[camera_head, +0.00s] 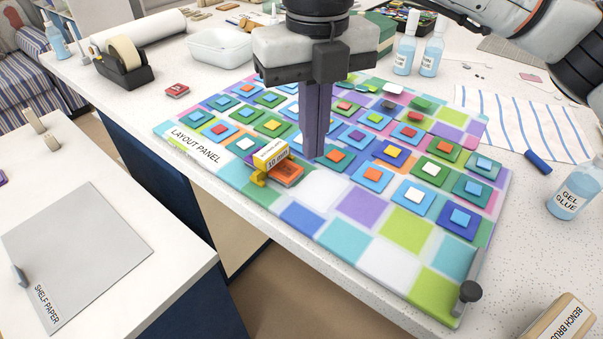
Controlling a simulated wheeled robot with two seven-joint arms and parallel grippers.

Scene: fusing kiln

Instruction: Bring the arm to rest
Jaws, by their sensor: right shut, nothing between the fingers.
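My right gripper (316,153) hangs over the layout panel (376,274), fingers pointing down and shut with nothing between them. My right arm comes in from the upper right. The panel is a colourful grid, with stacked glass tiles on many of its squares. A small yellow labelled block (270,155) and an orange tile (287,174) sit near the panel's front left edge, just left of the fingertips. Whether the fingertips touch the panel cannot be told. My left gripper is not in view.
Gel glue bottle (570,196), blue marker (538,161) and striped cloth (530,125) lie to the right. Two glue bottles (432,53), a white tray (219,47) and a tape dispenser (124,68) stand behind. Shelf paper (80,247) lies on the separate left counter, across a gap.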

